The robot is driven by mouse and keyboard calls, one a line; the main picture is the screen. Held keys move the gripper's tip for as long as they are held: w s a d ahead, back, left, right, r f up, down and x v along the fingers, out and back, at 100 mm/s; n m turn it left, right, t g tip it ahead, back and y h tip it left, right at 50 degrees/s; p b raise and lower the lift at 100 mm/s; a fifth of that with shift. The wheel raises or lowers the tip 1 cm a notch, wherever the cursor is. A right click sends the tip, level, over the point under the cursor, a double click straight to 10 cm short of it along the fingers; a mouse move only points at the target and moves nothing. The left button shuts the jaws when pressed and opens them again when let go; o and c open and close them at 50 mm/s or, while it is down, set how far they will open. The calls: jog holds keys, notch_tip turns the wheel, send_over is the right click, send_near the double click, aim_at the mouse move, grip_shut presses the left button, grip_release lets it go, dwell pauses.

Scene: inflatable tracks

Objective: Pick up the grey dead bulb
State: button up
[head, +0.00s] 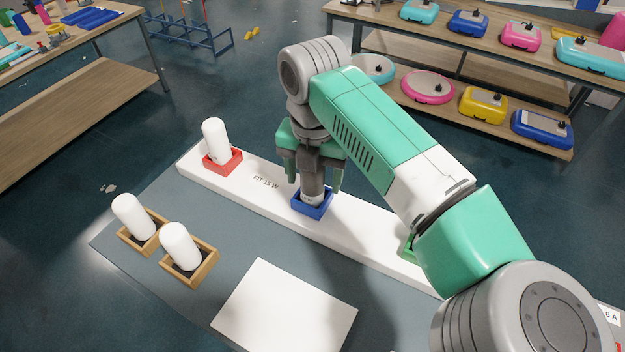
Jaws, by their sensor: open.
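The grey bulb (313,180) stands upright in the blue square socket (313,203) on the long white board (275,206). My gripper (313,175) is above the blue socket, pointing down. Its two green fingers are apart, one on each side of the grey bulb. The upper part of the bulb is hidden by the gripper, and I cannot tell whether the fingers touch it.
A white bulb (215,139) leans in a red socket (223,161) on the board. Two white bulbs (133,217) (181,247) sit in wooden boxes (192,268) at left. A green socket (408,250) is partly behind my arm. A white plate (287,308) lies in front.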

notch_tip(320, 180, down, 2)
jog(key=shift+a, duration=0.1)
jog(key=c, duration=1)
jog(key=shift+c, duration=0.2)
jog(key=shift+r, duration=0.15)
jog(key=shift+r, duration=0.35)
notch_tip(320, 180, up, 3)
jog(key=shift+s+f+b, duration=0.1)
jog(key=shift+f+b, duration=0.1)
jog(key=shift+b, duration=0.3)
jog(key=s+a+r+b, duration=0.1)
jog(key=s+a+b, duration=0.1)
jog(key=s, duration=1.3)
jog(key=shift+s+r, duration=0.25)
jog(key=shift+s, duration=0.05)
